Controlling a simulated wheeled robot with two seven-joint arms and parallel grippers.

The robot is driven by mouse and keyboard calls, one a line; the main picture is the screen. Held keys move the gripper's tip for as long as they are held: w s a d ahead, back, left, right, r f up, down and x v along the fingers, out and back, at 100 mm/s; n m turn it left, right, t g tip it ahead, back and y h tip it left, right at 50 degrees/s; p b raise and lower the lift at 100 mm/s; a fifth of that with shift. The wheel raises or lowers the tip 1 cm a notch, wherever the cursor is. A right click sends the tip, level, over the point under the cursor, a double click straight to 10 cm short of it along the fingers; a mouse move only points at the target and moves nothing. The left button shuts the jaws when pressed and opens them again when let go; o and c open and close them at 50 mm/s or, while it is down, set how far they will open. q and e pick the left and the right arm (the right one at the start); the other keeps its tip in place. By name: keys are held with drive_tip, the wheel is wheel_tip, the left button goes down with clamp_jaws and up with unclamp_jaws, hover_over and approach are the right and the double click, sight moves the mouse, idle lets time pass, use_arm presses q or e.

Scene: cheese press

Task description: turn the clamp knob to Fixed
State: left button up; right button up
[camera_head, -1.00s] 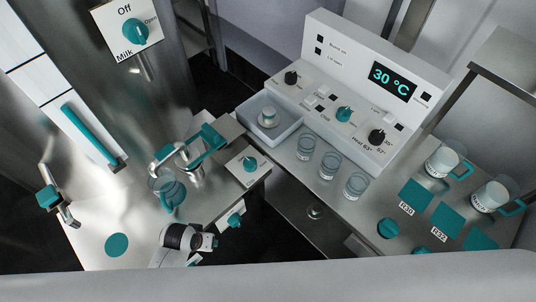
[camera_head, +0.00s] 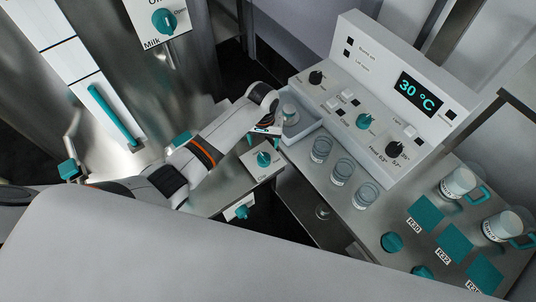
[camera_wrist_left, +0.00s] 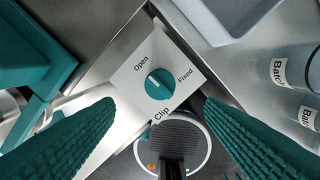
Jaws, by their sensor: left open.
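The clamp knob (camera_head: 264,159) is a round teal dial on a white plate, on the corner of the steel table. In the left wrist view the knob (camera_wrist_left: 159,84) sits mid-picture, on a plate marked Open, Fixed and Clip. Its white mark points up-left, toward Open. My left gripper (camera_head: 265,131) is over the far side of this plate. In the wrist view its teal ridged fingers (camera_wrist_left: 158,106) are spread wide, one on each side below the knob, with nothing between them. The knob appears clear of both fingers. My right gripper is not in view.
A second teal knob (camera_head: 241,212) is on the table's front side. A grey tray (camera_head: 307,138) and several glass jars (camera_head: 341,171) stand to the right, before a control panel reading 30 °C (camera_head: 418,92). A Milk knob (camera_head: 164,21) is at upper left. A dark gap separates the tables.

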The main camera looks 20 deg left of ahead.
sight(264, 156)
use_arm(q)
wheel_tip(264, 156, down, 11)
drive_tip(key=shift+r+b, duration=0.2)
drive_tip(key=shift+b, duration=0.45)
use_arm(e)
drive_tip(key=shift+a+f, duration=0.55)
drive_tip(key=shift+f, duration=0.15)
use_arm(q)
drive_tip(key=c, duration=1)
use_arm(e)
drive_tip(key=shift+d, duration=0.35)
